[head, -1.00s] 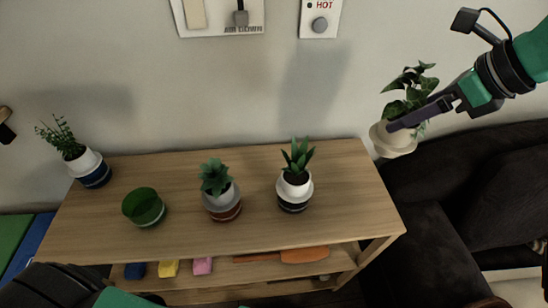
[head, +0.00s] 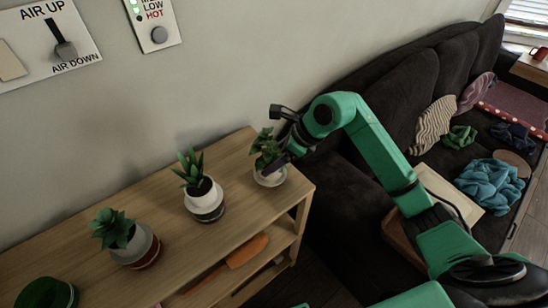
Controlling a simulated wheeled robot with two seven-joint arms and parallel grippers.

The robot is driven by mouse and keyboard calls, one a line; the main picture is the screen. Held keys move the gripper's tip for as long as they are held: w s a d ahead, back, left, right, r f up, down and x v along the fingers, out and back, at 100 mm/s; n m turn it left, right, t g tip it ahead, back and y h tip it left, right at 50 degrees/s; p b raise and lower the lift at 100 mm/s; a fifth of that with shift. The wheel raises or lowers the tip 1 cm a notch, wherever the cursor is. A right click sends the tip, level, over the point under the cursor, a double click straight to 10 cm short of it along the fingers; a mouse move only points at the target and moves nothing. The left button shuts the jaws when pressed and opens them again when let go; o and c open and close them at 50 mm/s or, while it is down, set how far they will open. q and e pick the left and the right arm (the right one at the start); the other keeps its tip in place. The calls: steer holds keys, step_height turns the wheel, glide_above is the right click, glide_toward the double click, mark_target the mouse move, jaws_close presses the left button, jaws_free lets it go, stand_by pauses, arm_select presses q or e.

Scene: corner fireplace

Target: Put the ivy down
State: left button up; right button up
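The ivy (head: 265,147), a leafy green plant in a white pot (head: 268,179), is at the right end of the wooden shelf unit's top (head: 235,205) in the head view. My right gripper (head: 277,166) is at the pot's right rim, with a dark finger across it, and looks shut on it. The pot looks upright. I cannot tell whether its base touches the wood or hangs just above it. The gripper partly hides the pot and leaves. My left gripper is not in view.
Left of the ivy stand a spiky plant in a white and black pot (head: 206,201), a succulent (head: 113,230) and a green bowl (head: 46,294). An orange-handled tool (head: 245,250) lies on the lower shelf. A dark sofa (head: 400,100) with clothes stands right.

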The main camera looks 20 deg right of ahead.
steer(key=shift+f, duration=0.25)
steer(key=o, duration=1.4)
steer(key=shift+o, duration=0.2)
steer(key=b+v, duration=0.1)
steer(key=v, duration=1.1)
steer(key=shift+b, duration=0.3)
steer(key=shift+s, duration=0.1)
